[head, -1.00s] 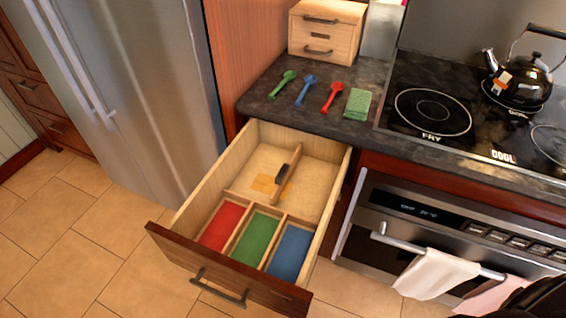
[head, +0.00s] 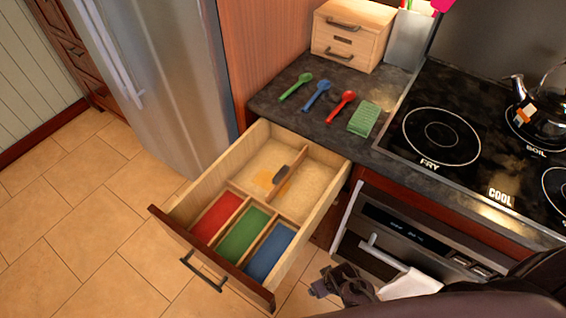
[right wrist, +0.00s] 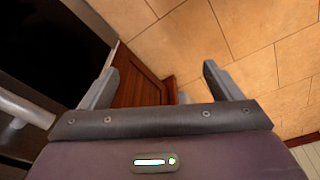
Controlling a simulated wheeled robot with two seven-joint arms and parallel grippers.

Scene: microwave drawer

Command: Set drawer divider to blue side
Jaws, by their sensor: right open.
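The open drawer (head: 172,222) holds a thin wooden divider (head: 290,172) in its rear section. The divider runs front to back near the middle and has a dark handle (head: 279,176) on its left face. My left gripper is out of view.
The front compartments have red (head: 215,219), green (head: 243,236) and blue (head: 270,252) floors. Green, blue and red spoons and a green sponge (head: 364,119) lie on the counter. The oven handle (head: 385,255) with a white towel stands right of the drawer.

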